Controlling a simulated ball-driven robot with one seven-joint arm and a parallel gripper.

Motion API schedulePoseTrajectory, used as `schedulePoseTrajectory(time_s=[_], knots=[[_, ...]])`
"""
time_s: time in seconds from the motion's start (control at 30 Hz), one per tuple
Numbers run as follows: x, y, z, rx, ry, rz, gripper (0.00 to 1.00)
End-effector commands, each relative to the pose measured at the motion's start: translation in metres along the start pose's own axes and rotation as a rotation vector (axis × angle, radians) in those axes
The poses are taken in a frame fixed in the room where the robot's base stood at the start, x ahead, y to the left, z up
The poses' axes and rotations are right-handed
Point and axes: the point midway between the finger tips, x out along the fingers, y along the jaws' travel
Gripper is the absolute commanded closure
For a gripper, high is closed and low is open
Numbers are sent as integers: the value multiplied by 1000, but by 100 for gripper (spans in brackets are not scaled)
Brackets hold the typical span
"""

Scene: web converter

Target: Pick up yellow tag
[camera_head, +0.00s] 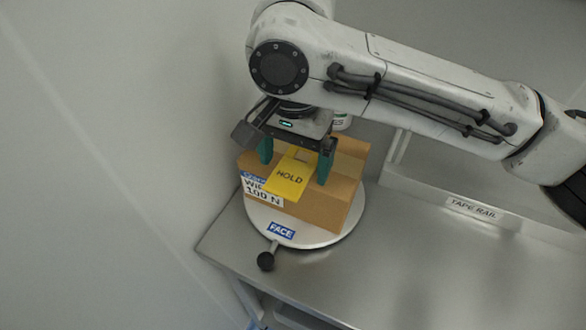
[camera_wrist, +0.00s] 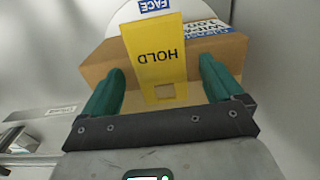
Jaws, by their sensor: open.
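The yellow tag (camera_head: 290,176), printed HOLD and with a square hole at one end, lies on top of a brown cardboard box (camera_head: 325,212) and hangs over its near edge. The tag also shows in the wrist view (camera_wrist: 154,50). My gripper (camera_head: 295,170) is open above the box, with its green fingers on either side of the tag. In the wrist view my gripper (camera_wrist: 163,85) has clear gaps between its fingers and the tag's edges. The fingertips appear close to the box; I cannot tell whether they touch it.
The box stands on a round turntable (camera_head: 320,240) with a blue FACE label and a black knob (camera_head: 266,261). A grey metal table (camera_head: 380,285) lies beneath. A TAPE RAIL label (camera_head: 473,210) is at right. A wall rises close at left. The table's right front is clear.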

Motion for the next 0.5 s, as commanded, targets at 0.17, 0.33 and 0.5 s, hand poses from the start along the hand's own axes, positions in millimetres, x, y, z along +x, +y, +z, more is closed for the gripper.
schedulePoseTrajectory(time_s=[0.17,0.33,0.5], knots=[[0,0,0,0,0,0,11],[0,0,0,0,0,0,27],[0,0,0,0,0,0,44]])
